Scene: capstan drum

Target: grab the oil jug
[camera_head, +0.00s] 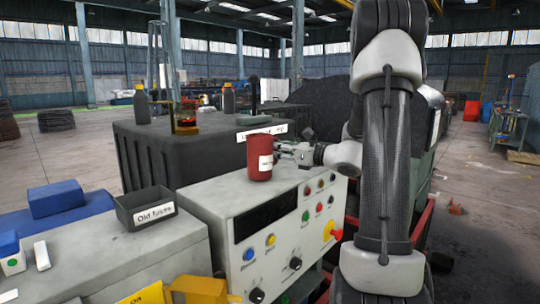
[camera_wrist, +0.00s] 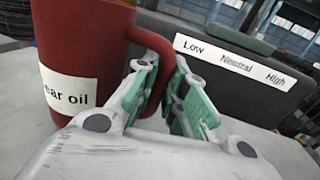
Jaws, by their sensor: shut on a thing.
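The oil jug (camera_head: 260,165) is dark red and upright, with a white label. My gripper (camera_head: 284,149) comes from the right. In the wrist view my gripper (camera_wrist: 160,88) has its green-and-grey fingers shut around the jug's handle, one on each side. The jug's lower part is partly hidden there.
An "Old fuses" tray (camera_head: 146,208) and a blue box (camera_head: 56,198) are left. Dark bottles (camera_head: 141,105) stand at the back. Knobs and buttons cover the cabinet front.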

